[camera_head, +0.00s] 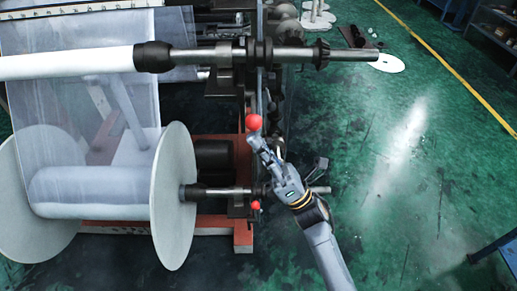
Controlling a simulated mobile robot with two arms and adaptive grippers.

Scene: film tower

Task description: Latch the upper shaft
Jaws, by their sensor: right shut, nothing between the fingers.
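The upper shaft (350,55) runs across the top of the machine, with a white roll (70,63) on its left and a bare metal end sticking out right. A larger red ball knob (254,122) stands below it at the side of the frame. My right gripper (258,141) reaches up from the lower right, and its shut fingers are just below this knob. I cannot tell whether they touch it. A smaller red knob (255,205) sits lower, near the lower shaft (225,190). My left gripper is out of view.
A film reel with two large white discs (173,197) is on the lower shaft at left. The red base frame (243,237) lies beneath. Green floor to the right is mostly clear, with a white disc (386,63) lying on it and blue shelving (495,45) at top right.

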